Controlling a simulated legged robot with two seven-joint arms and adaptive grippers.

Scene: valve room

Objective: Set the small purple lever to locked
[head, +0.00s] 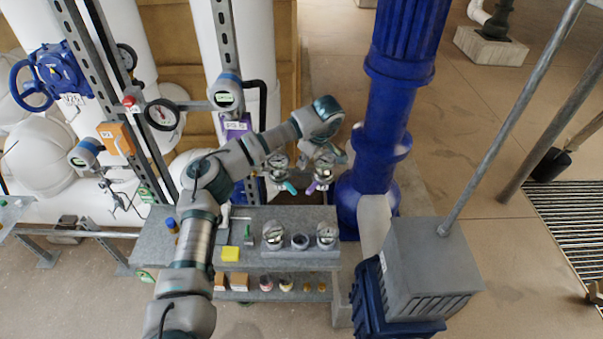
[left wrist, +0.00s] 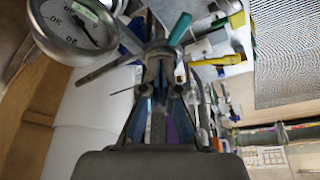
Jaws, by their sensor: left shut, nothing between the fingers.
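The small purple lever (head: 312,187) hangs below the right one of two round gauges behind the workbench, slanting in the head view. A teal lever (head: 290,188) sits just left of it and shows in the left wrist view too (left wrist: 180,29). My left gripper (left wrist: 158,58) is shut and empty, its fingertips close to the teal lever in that view. I cannot tell whether they touch it. In the head view my left gripper is partly hidden by its wrist, near the right gauge (head: 323,167). A purple patch (left wrist: 182,128) shows behind the fingers, mostly hidden. My right gripper is out of view.
A thick blue column (head: 388,120) rises close on the right. A large gauge (left wrist: 72,28) is near my gripper. Open floor lies farther right.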

